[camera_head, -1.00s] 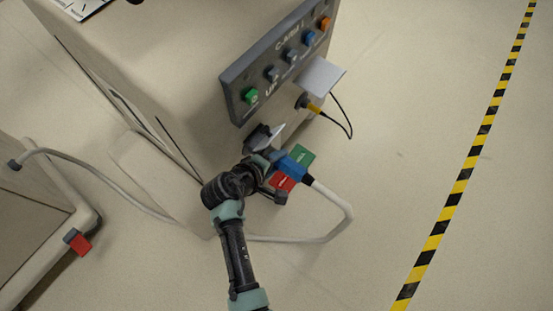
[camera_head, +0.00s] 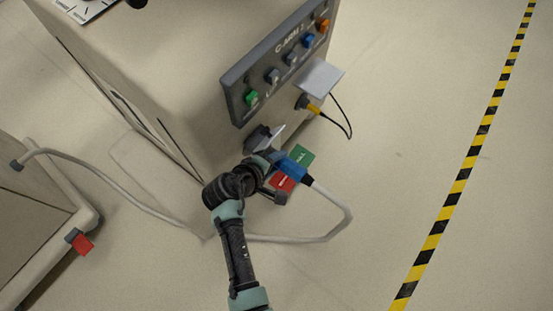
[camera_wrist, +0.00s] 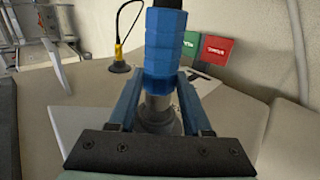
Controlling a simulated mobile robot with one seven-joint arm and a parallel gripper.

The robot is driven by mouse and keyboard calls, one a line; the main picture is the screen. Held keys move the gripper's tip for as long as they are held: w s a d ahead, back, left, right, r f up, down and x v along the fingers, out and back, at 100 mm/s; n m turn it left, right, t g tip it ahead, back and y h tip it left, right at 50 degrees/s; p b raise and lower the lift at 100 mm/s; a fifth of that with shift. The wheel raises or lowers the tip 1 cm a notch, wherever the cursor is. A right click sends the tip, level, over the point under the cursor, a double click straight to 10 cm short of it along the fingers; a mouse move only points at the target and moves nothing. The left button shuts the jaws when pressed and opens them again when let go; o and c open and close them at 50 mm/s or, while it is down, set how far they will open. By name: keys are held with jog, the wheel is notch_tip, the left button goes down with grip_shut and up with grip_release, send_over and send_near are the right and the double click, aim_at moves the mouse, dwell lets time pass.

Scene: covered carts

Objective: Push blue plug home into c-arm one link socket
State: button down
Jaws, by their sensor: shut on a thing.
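The blue plug (camera_head: 292,168) is on a pale grey cable, with a red tag and a green tag beside it. In the wrist view its blue ribbed body (camera_wrist: 163,45) stands between the fingers, its metal nose toward a round grey socket (camera_wrist: 158,122). My gripper (camera_wrist: 158,92) is shut on the plug; in the head view my gripper (camera_head: 274,166) is by the lower cart face. The socket housing (camera_head: 258,138) there is dark, with a pale flap raised. My wrist partly hides the mouth, so I cannot tell how deep the nose sits.
A control panel (camera_head: 283,62) with coloured knobs juts above the socket. A yellow plug (camera_head: 313,108) with a black cable sits under another pale flap (camera_head: 320,78). The grey cable loops to a second cart (camera_head: 35,215) at left. Open floor lies right, up to a striped line (camera_head: 461,180).

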jog(key=shift+w+a+b, duration=0.35)
jog(key=shift+w+a, duration=0.35)
jog(key=shift+a, duration=0.2)
jog(key=shift+d+r, duration=0.1)
dwell(0.3)
jog(key=shift+s+d+p, duration=0.25)
jog(key=shift+d+p, duration=0.05)
jog(key=shift+p, duration=0.1)
jog(key=shift+s+d, duration=0.15)
jog(key=shift+d, duration=0.05)
jog(key=shift+p, duration=0.6)
dwell(1.2)
jog(key=shift+w+a, duration=0.35)
jog(key=shift+a, duration=0.2)
